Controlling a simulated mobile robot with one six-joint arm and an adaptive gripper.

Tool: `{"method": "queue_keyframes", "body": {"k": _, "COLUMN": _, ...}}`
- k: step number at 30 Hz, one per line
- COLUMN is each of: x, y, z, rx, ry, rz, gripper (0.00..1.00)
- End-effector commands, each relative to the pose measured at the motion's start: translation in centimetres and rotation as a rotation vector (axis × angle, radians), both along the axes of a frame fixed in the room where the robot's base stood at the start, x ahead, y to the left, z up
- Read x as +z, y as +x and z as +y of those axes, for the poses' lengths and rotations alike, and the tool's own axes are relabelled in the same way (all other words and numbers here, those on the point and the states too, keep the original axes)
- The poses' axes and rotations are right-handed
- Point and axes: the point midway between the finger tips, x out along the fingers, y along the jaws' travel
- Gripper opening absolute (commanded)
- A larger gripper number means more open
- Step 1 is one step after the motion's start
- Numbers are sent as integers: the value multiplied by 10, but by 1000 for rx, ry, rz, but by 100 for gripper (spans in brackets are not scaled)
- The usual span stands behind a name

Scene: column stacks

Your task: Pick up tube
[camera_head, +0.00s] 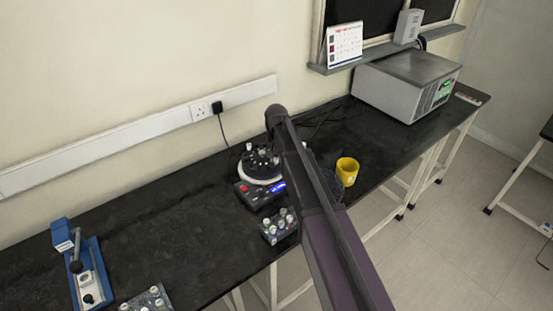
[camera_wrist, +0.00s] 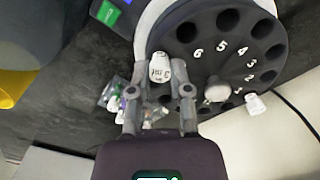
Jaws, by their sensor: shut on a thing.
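The tube (camera_wrist: 160,67) shows a white cap with dark writing in the wrist view. My gripper (camera_wrist: 160,91) is shut on it, one finger on each side. The cap overlaps the rim of a round dark block (camera_wrist: 236,55) with numbered holes; I cannot tell whether the tube sits in a hole or is above it. Its lower part is hidden. In the head view the block (camera_head: 261,158) stands on a device with a blue display, and my arm hides the gripper.
Another white-capped tube (camera_wrist: 257,103) is at the block's edge. A rack of capped tubes (camera_head: 278,226) stands in front of the device. A yellow mug (camera_head: 347,171) is to the right. A blue press (camera_head: 85,265) is at left. The bench between is clear.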

Motion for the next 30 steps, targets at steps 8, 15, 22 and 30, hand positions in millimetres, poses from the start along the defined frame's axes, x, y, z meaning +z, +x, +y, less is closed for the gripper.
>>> {"method": "queue_keyframes", "body": {"k": 8, "x": 20, "y": 0, "z": 0, "rx": 0, "ry": 0, "rz": 0, "gripper": 11}}
{"method": "queue_keyframes", "body": {"k": 15, "x": 45, "y": 0, "z": 0, "rx": 0, "ry": 0, "rz": 0, "gripper": 11}}
{"method": "queue_keyframes", "body": {"k": 22, "x": 69, "y": 0, "z": 0, "rx": 0, "ry": 0, "rz": 0, "gripper": 11}}
{"method": "queue_keyframes", "body": {"k": 30, "x": 89, "y": 0, "z": 0, "rx": 0, "ry": 0, "rz": 0, "gripper": 11}}
